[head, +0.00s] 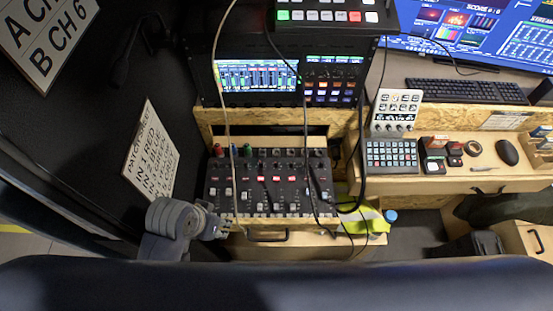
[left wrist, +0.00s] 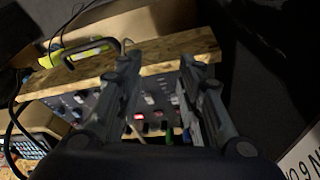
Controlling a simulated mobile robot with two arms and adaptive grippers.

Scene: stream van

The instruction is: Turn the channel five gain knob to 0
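The black audio mixer (head: 270,187) lies on a plywood shelf in the lower middle of the head view. Red, blue and green plugs stand at its back left edge, with small dark knobs and faders in front. The knobs are too small to read, and I cannot tell which is channel five gain. My left gripper (head: 222,228) is at the mixer's front left corner. In the left wrist view its two fingers (left wrist: 160,75) are spread apart with nothing held, and the mixer (left wrist: 150,105) shows between and beyond them. My right gripper is out of view.
Cables hang across the mixer from the rack unit (head: 345,15) above. A drawer handle (head: 268,238) and yellow-green cloth (head: 372,222) are at the front. A lettered patch sheet (head: 152,155) is at left; a keypad (head: 391,156) and mouse (head: 507,151) are at right.

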